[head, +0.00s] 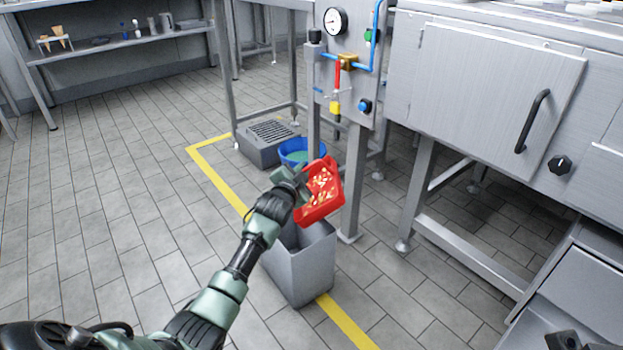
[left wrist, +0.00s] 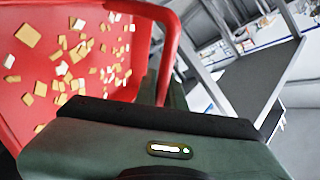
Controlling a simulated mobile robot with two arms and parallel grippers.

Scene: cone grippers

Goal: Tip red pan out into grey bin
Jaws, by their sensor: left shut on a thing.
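The red pan (head: 322,196) holds many small yellow and pale pieces. It is tilted, with its inside facing my head camera, above the far part of the grey bin (head: 305,270). My left gripper (head: 292,186) is shut on the pan at its left side. In the left wrist view, the pan (left wrist: 85,90) fills the upper left, with the pieces spread over its inner face. The gripper body (left wrist: 150,150) covers the pan's lower edge there. My right gripper cannot be made out.
A blue basin (head: 296,150) and a grated grey box (head: 270,140) sit on the floor behind the bin. A panel with a gauge (head: 334,21) and a steel cabinet (head: 480,90) stand to the right. Yellow tape (head: 220,185) marks the floor. The floor at left is clear.

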